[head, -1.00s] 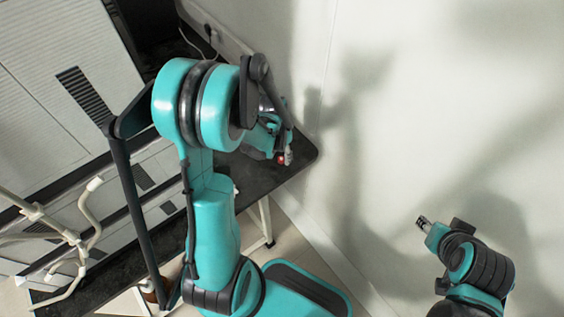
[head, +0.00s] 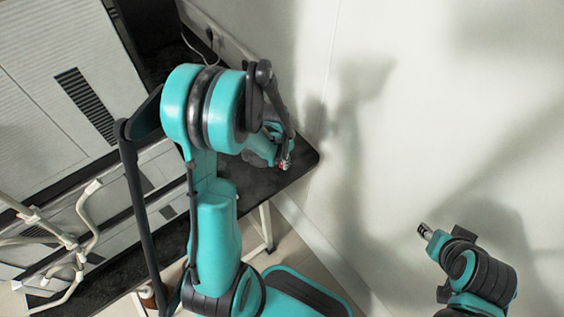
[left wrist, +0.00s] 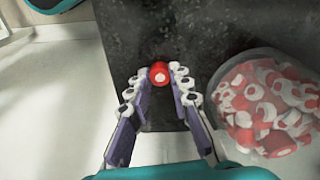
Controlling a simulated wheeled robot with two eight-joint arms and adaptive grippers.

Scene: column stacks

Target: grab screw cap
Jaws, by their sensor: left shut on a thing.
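A red screw cap with a white mark (left wrist: 159,74) shows in the left wrist view between the fingertips of my left gripper (left wrist: 160,80), which is shut on it. In the head view the left gripper (head: 284,162) is over the right end of the dark table, with a small bit of red at its tip. My own arm hides most of that gripper there. My right gripper (head: 424,231) is at the lower right of the head view, apart from the table; its fingers are too small to tell whether they are open.
A clear round container (left wrist: 222,90) full of red and white caps stands right of the left gripper. The dark table (head: 262,184) ends near a pale wall (head: 430,120). A white pipe rack (head: 72,243) and large grey ribbed units (head: 50,120) are at the left.

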